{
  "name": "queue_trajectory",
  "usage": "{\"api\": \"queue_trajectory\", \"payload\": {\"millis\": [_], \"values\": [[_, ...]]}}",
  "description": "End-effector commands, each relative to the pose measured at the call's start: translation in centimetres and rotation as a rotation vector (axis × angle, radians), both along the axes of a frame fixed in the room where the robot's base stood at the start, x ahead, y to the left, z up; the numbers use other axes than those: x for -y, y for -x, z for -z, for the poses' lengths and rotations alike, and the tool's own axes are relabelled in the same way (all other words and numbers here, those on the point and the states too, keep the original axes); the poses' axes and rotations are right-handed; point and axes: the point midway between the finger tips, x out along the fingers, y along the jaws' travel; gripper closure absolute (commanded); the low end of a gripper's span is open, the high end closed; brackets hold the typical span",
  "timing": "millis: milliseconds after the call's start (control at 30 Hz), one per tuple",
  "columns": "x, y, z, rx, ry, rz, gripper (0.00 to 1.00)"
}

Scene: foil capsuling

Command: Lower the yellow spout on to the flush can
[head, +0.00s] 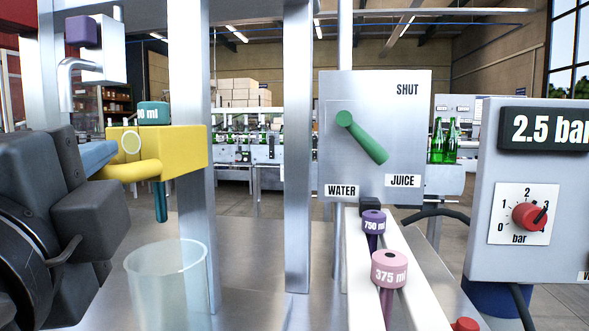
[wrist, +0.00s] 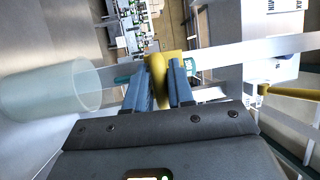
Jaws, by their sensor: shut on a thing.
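The yellow spout (head: 180,147) is a block with a rounded yellow handle, held up at the left of the head view. A teal piece (head: 154,113) with a partly hidden "ml" label sits in its top, and a teal tube (head: 161,203) hangs below. The flush can (head: 168,288) is a translucent, open cylinder standing below the tube, with a visible gap between tube end and rim. My gripper (head: 104,158) is shut on the spout's handle. In the wrist view, its blue fingers (wrist: 160,78) straddle the yellow handle, and the can (wrist: 45,90) is at left.
A steel post (head: 188,60) stands close behind the spout, another to its right. A panel (head: 375,90) has a green lever pointing to JUICE. Purple 750 ml (head: 374,222) and pink 375 ml (head: 389,270) pieces sit on a white rack. A pressure box (head: 480,240) reads 2.5 bar.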

Motion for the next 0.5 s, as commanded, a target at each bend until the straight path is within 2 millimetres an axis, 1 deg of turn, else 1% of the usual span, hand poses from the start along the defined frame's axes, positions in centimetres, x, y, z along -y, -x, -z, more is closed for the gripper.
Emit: {"api": "queue_trajectory", "payload": {"millis": [33,133,500], "values": [[0.0,0.1,1.0,0.000,-0.002,-0.001,1.00],[0.0,0.1,1.6,0.000,-0.002,-0.001,1.00],[0.0,0.1,2.3,-0.002,0.000,-0.002,1.00]]}}
